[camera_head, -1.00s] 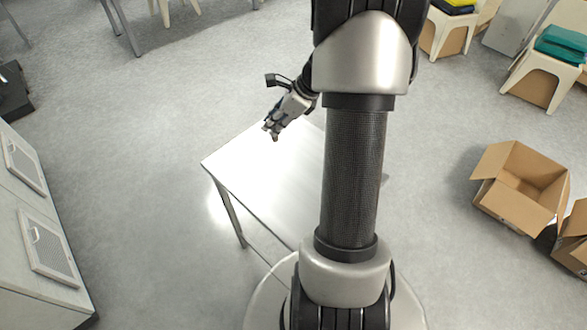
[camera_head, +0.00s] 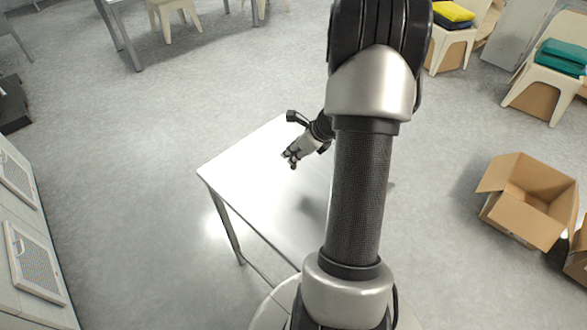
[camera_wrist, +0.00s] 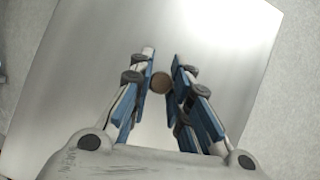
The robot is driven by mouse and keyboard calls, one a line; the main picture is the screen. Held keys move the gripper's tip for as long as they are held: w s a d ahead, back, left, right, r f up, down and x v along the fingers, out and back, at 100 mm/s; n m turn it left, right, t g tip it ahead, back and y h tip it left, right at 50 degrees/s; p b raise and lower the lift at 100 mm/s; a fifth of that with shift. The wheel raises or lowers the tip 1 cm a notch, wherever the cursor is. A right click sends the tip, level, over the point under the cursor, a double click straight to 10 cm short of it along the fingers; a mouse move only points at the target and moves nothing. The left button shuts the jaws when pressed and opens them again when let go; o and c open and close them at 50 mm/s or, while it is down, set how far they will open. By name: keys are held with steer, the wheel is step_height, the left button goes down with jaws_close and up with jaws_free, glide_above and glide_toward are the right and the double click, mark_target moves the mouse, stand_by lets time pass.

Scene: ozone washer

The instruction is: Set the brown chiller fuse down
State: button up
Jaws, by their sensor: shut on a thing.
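The brown chiller fuse (camera_wrist: 160,83) shows in the wrist view as a small round brown end between the fingertips of my gripper (camera_wrist: 161,82). My gripper is shut on it and hides most of its length. In the head view my gripper (camera_head: 291,159) is above the white table (camera_head: 240,172), near its far left part. The fuse is too small to make out in the head view. The table top (camera_wrist: 235,50) fills most of the wrist view below the fingers. I cannot tell exactly how high the fuse is above it.
The visible table top is bare. A cardboard box (camera_head: 527,200) stands open on the floor at the right. Chairs with folded green (camera_head: 562,57) and yellow (camera_head: 453,12) cloths stand at the back right. White cabinets (camera_head: 30,255) are at the left. The floor around the table is mostly clear.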

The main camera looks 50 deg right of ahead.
steer(key=shift+f+b, duration=1.05)
steer(key=shift+f, duration=1.25)
steer(key=shift+f, duration=0.15)
steer(key=o, duration=0.9)
steer(key=shift+c, duration=0.2)
steer(key=shift+r, duration=0.3)
steer(key=a+p+v, duration=0.1)
steer(key=p+v, duration=0.3)
steer(key=v, duration=0.7)
steer(key=shift+s+d+r+p, duration=0.2)
steer(key=shift+d+r+p, duration=0.1)
steer(key=shift+d+p, duration=0.15)
